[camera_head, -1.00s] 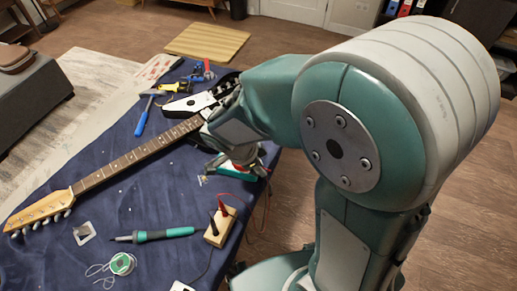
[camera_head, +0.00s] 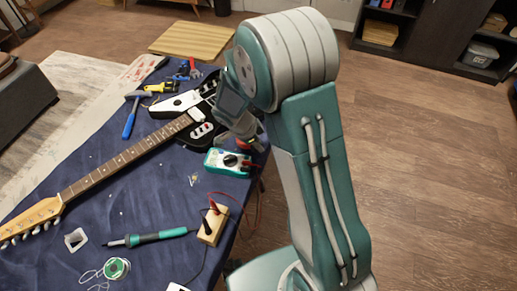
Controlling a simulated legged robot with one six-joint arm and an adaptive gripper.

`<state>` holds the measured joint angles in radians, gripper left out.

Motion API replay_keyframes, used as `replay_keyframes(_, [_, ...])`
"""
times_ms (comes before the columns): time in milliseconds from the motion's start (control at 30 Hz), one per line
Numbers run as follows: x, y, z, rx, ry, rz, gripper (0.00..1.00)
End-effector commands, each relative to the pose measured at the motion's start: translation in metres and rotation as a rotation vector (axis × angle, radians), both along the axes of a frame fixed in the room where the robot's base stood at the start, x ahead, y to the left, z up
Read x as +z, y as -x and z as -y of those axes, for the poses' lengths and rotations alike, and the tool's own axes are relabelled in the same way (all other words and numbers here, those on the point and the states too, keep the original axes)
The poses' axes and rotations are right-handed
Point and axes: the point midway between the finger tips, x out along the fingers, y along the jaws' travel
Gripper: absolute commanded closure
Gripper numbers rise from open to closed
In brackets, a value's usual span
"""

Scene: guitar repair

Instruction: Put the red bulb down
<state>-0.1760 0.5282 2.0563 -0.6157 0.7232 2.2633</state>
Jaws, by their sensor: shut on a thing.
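My gripper (camera_head: 246,134) points down over the right edge of the blue-covered table, just behind the teal multimeter. It is shut on a small red thing, which looks like the red bulb (camera_head: 243,144); only a bit of it shows between and below the fingers. My arm hides part of the gripper, and I cannot tell whether the bulb touches the table.
The multimeter (camera_head: 226,162) lies close in front of the gripper. An electric guitar (camera_head: 137,152) lies across the table (camera_head: 130,210) to the left. A wooden block with leads (camera_head: 213,224), a soldering iron (camera_head: 150,238) and a solder spool (camera_head: 117,268) are nearer.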

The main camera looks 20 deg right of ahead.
Motion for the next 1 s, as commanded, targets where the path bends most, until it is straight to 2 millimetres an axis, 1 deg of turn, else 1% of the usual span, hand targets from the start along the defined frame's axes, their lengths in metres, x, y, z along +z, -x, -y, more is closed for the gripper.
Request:
replay_keyframes(133, [-0.009, -0.007, 0.003, 0.0, 0.0, 0.0, 1.0])
replay_keyframes(267, [-0.03, -0.006, 0.003, 0.002, 0.001, -0.004, 1.0])
replay_keyframes(333, [-0.037, -0.006, 0.003, 0.001, 0.001, -0.002, 1.0])
replay_keyframes(633, [-0.039, -0.006, 0.002, 0.001, 0.0, 0.001, 1.0])
replay_keyframes(667, [-0.04, -0.006, 0.002, 0.001, 0.0, 0.001, 0.68])
replay_keyframes(700, [-0.039, -0.006, 0.002, 0.001, 0.0, 0.001, 0.5])
replay_keyframes(733, [-0.039, -0.006, 0.002, 0.001, 0.0, 0.001, 0.43])
replay_keyframes(1000, [-0.039, -0.006, 0.002, 0.001, 0.0, 0.001, 0.43])
